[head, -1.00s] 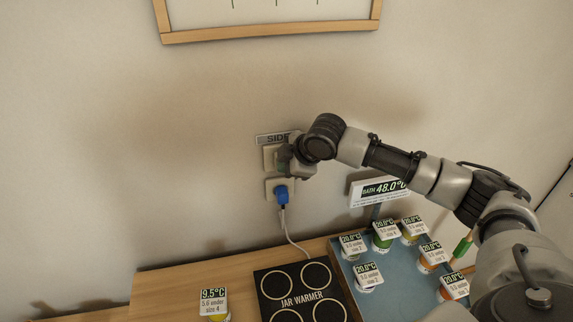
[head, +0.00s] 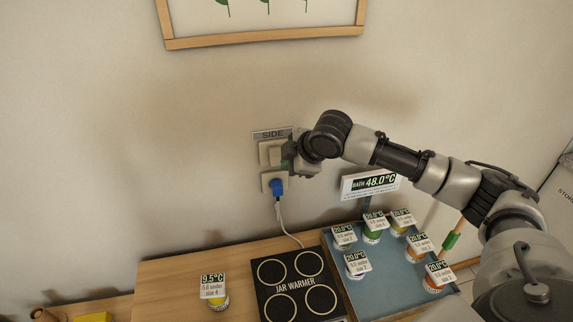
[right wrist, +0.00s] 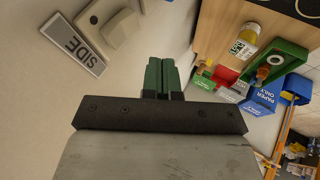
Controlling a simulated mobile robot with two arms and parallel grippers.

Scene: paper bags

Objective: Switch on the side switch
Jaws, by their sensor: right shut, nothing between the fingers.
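The side switch (head: 269,153) is a pale rocker on a wall plate, under a grey plate lettered SIDE (head: 272,134). In the right wrist view the switch (right wrist: 121,27) and the SIDE plate (right wrist: 76,45) show at the upper left. My right gripper (head: 288,157) is at the wall just right of the switch, covering its right edge in the head view. Its green fingers (right wrist: 161,75) are shut and empty, and appear beside the rocker; I cannot tell whether they touch anything. My left gripper is out of view.
A blue plug (head: 277,187) with a white cable sits in the socket below the switch. The jar warmer (head: 257,290), a blue bath tray (head: 376,308) with several jars and a 48.0°C sign (head: 371,184) stand below. Coloured bins (right wrist: 262,98) show in the wrist view.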

